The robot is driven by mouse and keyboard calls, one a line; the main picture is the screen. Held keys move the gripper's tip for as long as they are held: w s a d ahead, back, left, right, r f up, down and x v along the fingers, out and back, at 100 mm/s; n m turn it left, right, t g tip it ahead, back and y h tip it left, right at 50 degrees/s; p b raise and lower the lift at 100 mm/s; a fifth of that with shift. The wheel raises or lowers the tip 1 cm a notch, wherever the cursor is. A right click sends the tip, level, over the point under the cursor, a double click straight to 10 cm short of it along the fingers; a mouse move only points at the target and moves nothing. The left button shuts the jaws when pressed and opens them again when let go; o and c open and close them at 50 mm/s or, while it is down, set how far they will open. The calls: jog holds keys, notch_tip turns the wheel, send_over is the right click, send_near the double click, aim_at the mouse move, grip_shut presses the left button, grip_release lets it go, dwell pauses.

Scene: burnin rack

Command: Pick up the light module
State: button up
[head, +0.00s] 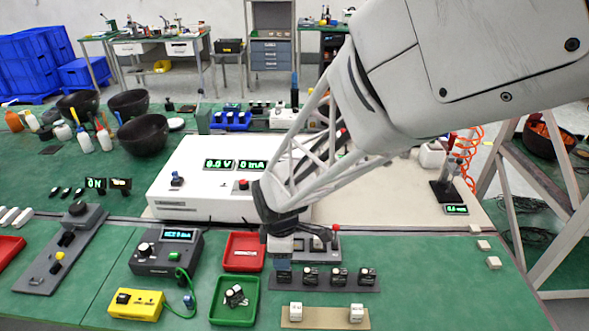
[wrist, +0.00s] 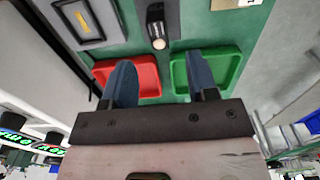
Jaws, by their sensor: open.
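A dark strip (head: 326,285) at the front centre of the bench holds a row of several small black modules, among them one in the middle (head: 310,276) and one at the right end (head: 367,276). Their markings are too small to tell which is the light module. My gripper (head: 283,266) is over the left end of this row, pointing down, and partly hides the module there. In the wrist view my gripper (wrist: 160,75) is open, with nothing between its blue fingers. A black module with a pale round end (wrist: 157,26) lies ahead of the gap between the fingertips, apart from them.
A red tray (head: 243,252) and a green tray (head: 222,318) holding a small black-and-white part stand left of the strip. A tan board (head: 325,318) with two white blocks lies in front. A large white instrument (head: 190,150) stands behind. The front right bench is mostly clear.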

jog(key=shift+f, duration=1)
jog(key=shift+f, duration=0.15)
jog(key=shift+w+d+f, duration=0.1)
jog(key=shift+d+f, duration=0.05)
jog(key=shift+f, duration=2.35)
grip_shut()
jog(key=shift+r, duration=0.15)
jog(key=shift+r, duration=4.9)
